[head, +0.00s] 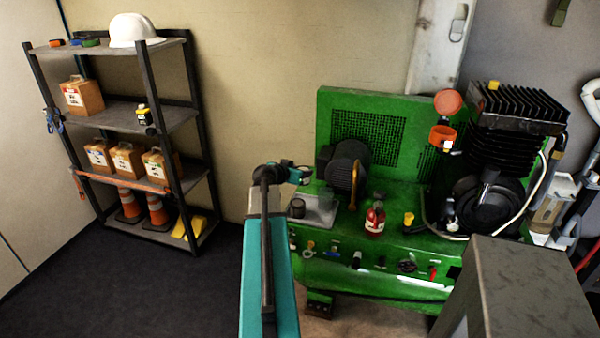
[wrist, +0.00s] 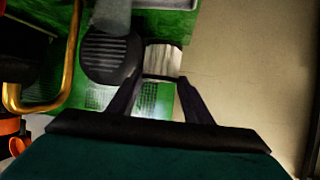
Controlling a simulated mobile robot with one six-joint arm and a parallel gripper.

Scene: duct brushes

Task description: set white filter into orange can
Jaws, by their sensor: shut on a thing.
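The white pleated filter (wrist: 162,60) shows in the wrist view, between the two dark fingers of my gripper (wrist: 162,80). The gripper is shut on it. In the head view my gripper (head: 303,173) is above the left end of the green machine, over a grey tray; I cannot make out the filter clearly there. The orange can (head: 441,134) is on the upper right of the machine, well to the right of my gripper. Its round orange lid (head: 448,102) stands above it. Orange parts show at the wrist view's left edge, but I cannot tell what they are.
A yellow curved pipe (head: 354,186) and a dark motor (head: 345,165) stand between my gripper and the can. A red bottle (head: 375,219) stands on the machine. A black finned block (head: 510,108) is right of the can. A shelf (head: 170,118) stands at the left.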

